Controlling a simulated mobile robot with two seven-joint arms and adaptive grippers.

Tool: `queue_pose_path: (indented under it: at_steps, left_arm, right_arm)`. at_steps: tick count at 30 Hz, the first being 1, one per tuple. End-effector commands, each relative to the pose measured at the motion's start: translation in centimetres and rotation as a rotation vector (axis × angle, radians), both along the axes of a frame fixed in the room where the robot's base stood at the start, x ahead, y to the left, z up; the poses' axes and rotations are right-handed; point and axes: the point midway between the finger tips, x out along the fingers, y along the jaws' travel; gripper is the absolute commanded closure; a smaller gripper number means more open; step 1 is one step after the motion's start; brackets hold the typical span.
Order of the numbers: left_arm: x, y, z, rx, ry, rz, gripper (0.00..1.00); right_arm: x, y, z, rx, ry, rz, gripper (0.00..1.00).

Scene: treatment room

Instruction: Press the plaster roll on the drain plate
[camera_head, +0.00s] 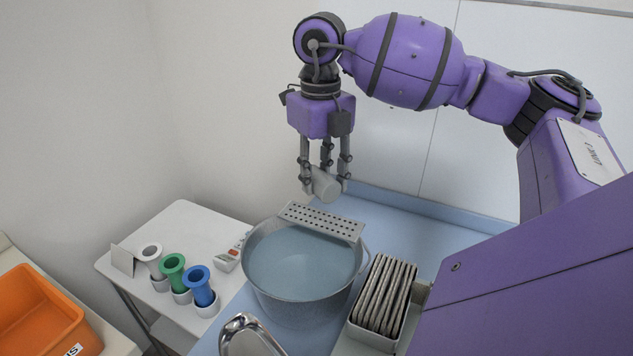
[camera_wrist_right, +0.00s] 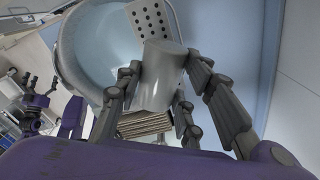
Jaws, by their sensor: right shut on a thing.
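My right gripper (camera_head: 324,182) is shut on a pale grey plaster roll (camera_head: 325,186) and holds it in the air just above and behind the drain plate. In the right wrist view the plaster roll (camera_wrist_right: 162,76) sits between the gripper's fingers (camera_wrist_right: 165,95). The drain plate (camera_head: 320,221) is a grey perforated strip lying across the back right rim of a metal bucket (camera_head: 258,279) filled with bluish water. The plate (camera_wrist_right: 150,20) also shows beyond the roll in the right wrist view. My left gripper does not show in the head view; a small purple arm part with dark fingers (camera_wrist_right: 36,97) shows at the left of the wrist view.
A holder of folded grey strips (camera_head: 383,291) stands right of the bucket. A white side table (camera_head: 190,225) at left carries grey, green and blue spools and a small device. A curved metal object (camera_head: 250,338) stands in front. An orange crate (camera_head: 38,312) is far left.

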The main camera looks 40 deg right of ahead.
Motion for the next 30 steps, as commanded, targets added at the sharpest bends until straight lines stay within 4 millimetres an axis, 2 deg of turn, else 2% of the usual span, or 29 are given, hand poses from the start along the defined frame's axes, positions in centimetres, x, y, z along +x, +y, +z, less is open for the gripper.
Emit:
queue_pose_path:
  at_steps: [18, 30]
  left_arm:
    - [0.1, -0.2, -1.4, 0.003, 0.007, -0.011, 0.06]
    - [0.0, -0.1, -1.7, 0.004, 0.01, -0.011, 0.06]
  right_arm:
    - [-0.1, 0.0, -5.0, -0.002, 0.003, -0.001, 0.93]
    - [0.0, 0.1, -5.5, 0.0, -0.001, -0.002, 0.93]
